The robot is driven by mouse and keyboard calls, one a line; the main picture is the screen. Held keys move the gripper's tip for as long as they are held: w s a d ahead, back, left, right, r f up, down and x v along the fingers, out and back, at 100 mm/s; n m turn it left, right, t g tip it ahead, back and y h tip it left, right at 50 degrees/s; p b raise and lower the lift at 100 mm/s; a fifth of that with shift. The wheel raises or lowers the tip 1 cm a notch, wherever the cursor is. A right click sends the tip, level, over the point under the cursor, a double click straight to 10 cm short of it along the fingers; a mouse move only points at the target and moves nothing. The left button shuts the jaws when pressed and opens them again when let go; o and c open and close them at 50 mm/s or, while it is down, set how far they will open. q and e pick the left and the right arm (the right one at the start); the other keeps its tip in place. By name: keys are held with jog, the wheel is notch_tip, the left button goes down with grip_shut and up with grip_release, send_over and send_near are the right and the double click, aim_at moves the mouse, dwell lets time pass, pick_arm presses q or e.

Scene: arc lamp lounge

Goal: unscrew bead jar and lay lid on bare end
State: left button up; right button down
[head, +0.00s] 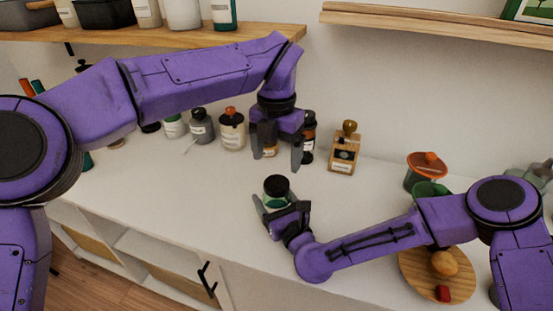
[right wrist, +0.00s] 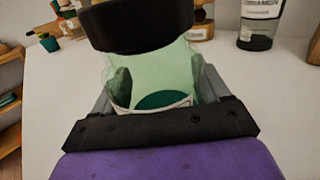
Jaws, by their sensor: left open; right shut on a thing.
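The bead jar (head: 275,200) is pale green glass with a wide black lid (head: 276,183) on top. It stands upright near the middle of the white counter (head: 180,205). My right gripper (head: 281,208) is shut around the jar's body. The right wrist view shows the green glass (right wrist: 150,70) between the fingers, the lid (right wrist: 137,22) above them and a pale label partly hidden low down. My left gripper (head: 277,158) is open, pointing down, above and behind the lid and apart from it.
Bottles stand along the wall, including a white one with an orange cap (head: 232,132) and a wood-coloured one (head: 344,150). A round wooden board (head: 414,278) and an orange-lidded jar (head: 425,172) are at right. The counter's left front is clear.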

aim_at(276, 183)
pick_arm(q)
jog(key=m, duration=0.9)
jog(key=shift+m, duration=0.4)
jog(key=m, duration=0.5)
jog(key=shift+m, duration=0.3)
jog(key=m, duration=0.4)
jog(key=shift+m, duration=0.3)
jog(key=shift+f, duration=0.2)
notch_tip(276, 183, down, 8)
jog(key=shift+r, duration=0.15)
